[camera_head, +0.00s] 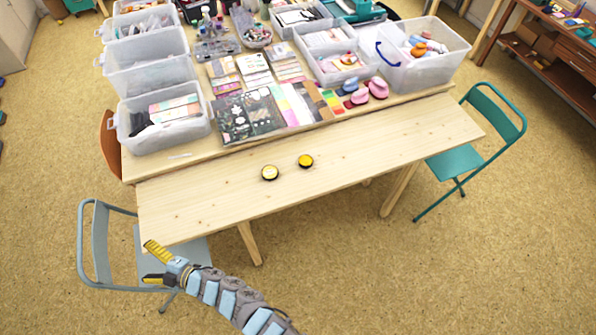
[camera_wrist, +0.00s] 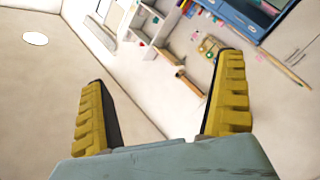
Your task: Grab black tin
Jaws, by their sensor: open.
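Two small round tins lie on the bare front part of the wooden table. The left tin (camera_head: 269,173) has a dark rim and a pale yellow top. The right tin (camera_head: 306,161) has a dark rim and a stronger yellow top. Both are too small to read any label, and I cannot tell which is the one called black. My gripper (camera_head: 146,261) is off the table's front left corner, well left of and nearer than both tins. Its yellow fingers are apart and empty. In the wrist view, the open gripper (camera_wrist: 164,70) points at walls and shelving, with no tin visible.
The front table (camera_head: 220,205) is otherwise mostly clear. Behind the tins lie paper pads (camera_head: 248,115), pink stamps (camera_head: 377,88) and clear plastic bins (camera_head: 165,140). A grey-blue chair (camera_head: 95,245) stands near my gripper. A teal chair (camera_head: 455,163) stands at the right end.

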